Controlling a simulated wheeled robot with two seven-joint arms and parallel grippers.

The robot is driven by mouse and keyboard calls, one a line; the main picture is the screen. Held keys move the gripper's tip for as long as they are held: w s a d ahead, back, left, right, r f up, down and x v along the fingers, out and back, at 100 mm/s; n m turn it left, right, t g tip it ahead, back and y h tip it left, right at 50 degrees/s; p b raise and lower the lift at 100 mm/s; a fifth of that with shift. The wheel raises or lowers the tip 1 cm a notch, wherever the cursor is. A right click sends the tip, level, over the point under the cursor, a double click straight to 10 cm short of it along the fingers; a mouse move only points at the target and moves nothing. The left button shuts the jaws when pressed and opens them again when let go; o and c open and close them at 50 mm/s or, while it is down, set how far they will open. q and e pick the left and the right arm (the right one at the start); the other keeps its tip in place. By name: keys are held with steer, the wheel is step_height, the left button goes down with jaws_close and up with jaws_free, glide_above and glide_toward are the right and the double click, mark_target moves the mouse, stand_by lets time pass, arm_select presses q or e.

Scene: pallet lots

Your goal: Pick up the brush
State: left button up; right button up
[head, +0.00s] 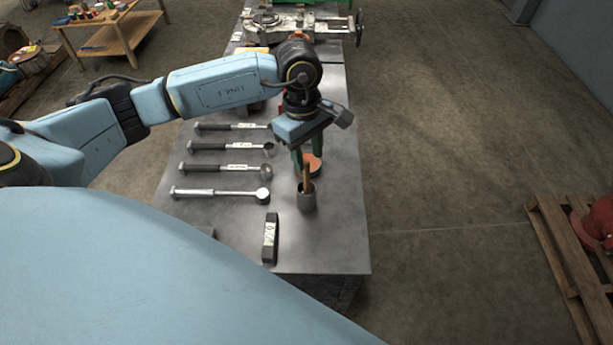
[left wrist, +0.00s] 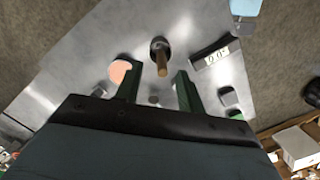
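The brush is a wooden handle (head: 306,177) standing in a small grey cup (head: 307,201) on the metal workbench (head: 334,232). In the left wrist view the brush handle (left wrist: 162,65) rises from the dark round cup (left wrist: 158,46) and shows between the green fingers. My left gripper (head: 304,165) points down just behind the cup, its fingers apart. It also shows open in the left wrist view (left wrist: 158,72), with nothing clasped. Whether a finger touches the handle cannot be told. The brush's lower end is hidden in the cup. My right gripper is not in view.
An orange-topped round object (head: 314,163) is close behind the cup. A dark labelled block (head: 270,240) lies in front. Several wrench-like tools, including the nearest one (head: 222,193), lie to the left. A vise (head: 290,28) is at the back. The bench's right front is clear.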

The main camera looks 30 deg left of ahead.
mark_target(306, 162)
arm_select(q)
steer(key=f, duration=0.5)
steer(key=shift+s+d+f, duration=0.1)
steer(key=shift+s+f, duration=0.05)
steer(key=shift+s, duration=0.1)
steer(key=shift+c, duration=0.3)
jaws_close()
